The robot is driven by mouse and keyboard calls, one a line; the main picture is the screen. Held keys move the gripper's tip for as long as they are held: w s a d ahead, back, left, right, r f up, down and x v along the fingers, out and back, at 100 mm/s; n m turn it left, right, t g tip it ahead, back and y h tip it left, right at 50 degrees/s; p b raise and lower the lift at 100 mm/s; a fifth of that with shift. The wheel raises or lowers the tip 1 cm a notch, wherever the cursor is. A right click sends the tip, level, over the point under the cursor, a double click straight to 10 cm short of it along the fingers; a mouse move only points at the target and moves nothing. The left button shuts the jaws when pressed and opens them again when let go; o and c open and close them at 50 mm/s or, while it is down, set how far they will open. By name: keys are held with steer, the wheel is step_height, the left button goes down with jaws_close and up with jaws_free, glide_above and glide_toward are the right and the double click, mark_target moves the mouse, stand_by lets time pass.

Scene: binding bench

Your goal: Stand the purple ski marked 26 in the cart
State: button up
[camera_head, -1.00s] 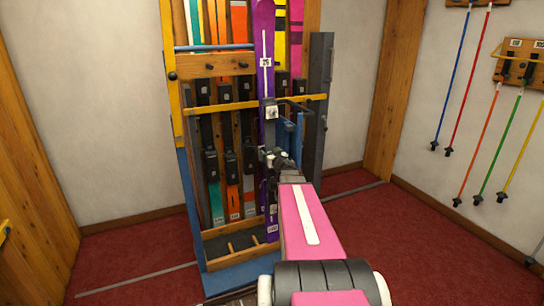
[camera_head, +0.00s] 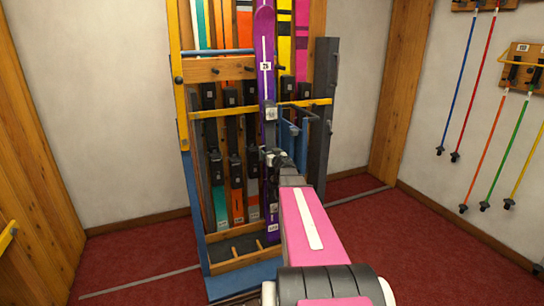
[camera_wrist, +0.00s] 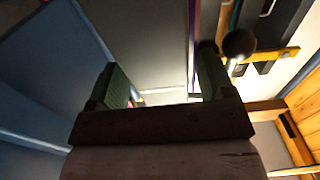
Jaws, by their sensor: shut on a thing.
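The purple ski (camera_head: 266,90) stands upright, its tip near the top of the head view. It has a white stripe and a small label whose number is too small to read surely. My gripper (camera_head: 272,157) is shut on it at the lower middle, around the binding. The ski's tail is low, at the front right of the cart's wooden floor tray; I cannot tell whether it touches. The cart (camera_head: 187,210) has blue edges, a yellow cross bar and a wooden peg rail. In the wrist view the fingers (camera_wrist: 162,80) show, but the held part is unclear.
Several other skis (camera_head: 236,190) with black bindings stand upright at the back of the cart. A dark grey post (camera_head: 322,115) rises on its right. Ski poles (camera_head: 480,85) hang on the right wall. Red carpet (camera_head: 400,240) is clear on the right.

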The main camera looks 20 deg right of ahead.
steer(key=shift+w, duration=0.35)
steer(key=shift+w+f, duration=0.3)
steer(key=shift+f, duration=0.5)
steer(key=shift+w+f, duration=0.2)
steer(key=shift+f, duration=0.45)
steer(key=shift+w+f, duration=0.2)
steer(key=shift+f, duration=1.25)
steer(key=o, duration=1.6)
steer(key=shift+o, duration=0.7)
steer(key=shift+f, duration=0.15)
steer(key=shift+s, duration=0.25)
steer(key=s, duration=1.2)
steer(key=shift+s+d, duration=0.2)
steer(key=shift+s, duration=0.1)
